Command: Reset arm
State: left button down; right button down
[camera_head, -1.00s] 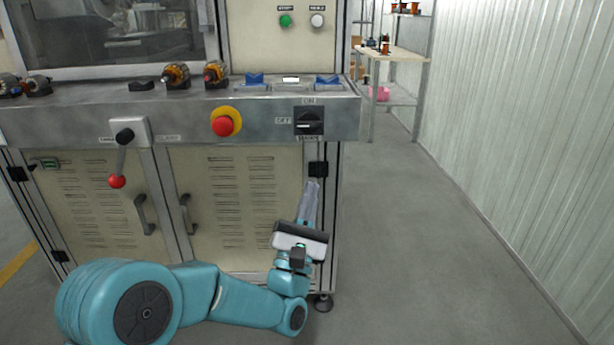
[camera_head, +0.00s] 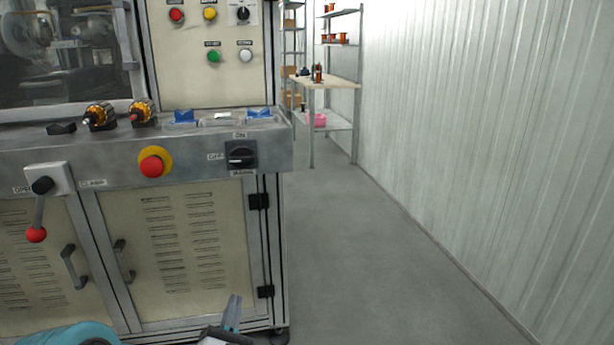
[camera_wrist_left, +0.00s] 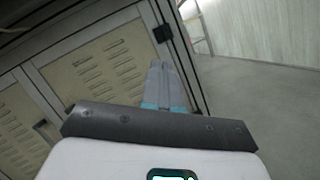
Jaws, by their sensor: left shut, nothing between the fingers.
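My left gripper (camera_head: 233,312) shows at the bottom edge of the head view, in front of the machine's lower cabinet. Its fingers are together and empty. In the left wrist view the shut fingers (camera_wrist_left: 166,82) point toward the cabinet doors, with nothing between them. Part of my left arm shows at the bottom left of the head view. My right gripper is not in view.
The winding machine (camera_head: 200,240) fills the left, with a red-handled lever (camera_head: 37,212), a red emergency button (camera_head: 151,166) and a rotary switch (camera_head: 241,154). Armatures (camera_head: 99,116) lie on its ledge. Open floor (camera_head: 350,240) runs right, to a wall and a far workbench (camera_head: 325,82).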

pick_arm(q)
jog(key=s+d+f+m+g+h, duration=0.1)
jog(key=s+f+m+g, duration=0.55)
jog(key=f, duration=0.65)
jog(key=s+d+f+m+g+h, duration=0.1)
jog(key=s+f+m+g, duration=0.55)
jog(key=f, duration=0.55)
jog(key=s+d+f+m+g+h, duration=0.1)
jog(key=s+d+f+m+g, duration=0.2)
jog(key=s+m, duration=0.45)
jog(key=s+d+f+m+g+h, duration=0.1)
jog(key=s+f+m+g, duration=0.2)
jog(key=s+m+g, duration=0.45)
notch_tip(320, 180, up, 30)
jog(key=s+n+t+p, duration=0.1)
jog(key=t+p, duration=0.1)
jog(key=p, duration=2.8)
jog(key=shift+s+d+r+t, duration=0.15)
jog(key=shift+s+r+t, duration=0.1)
jog(key=shift+s+t, duration=0.15)
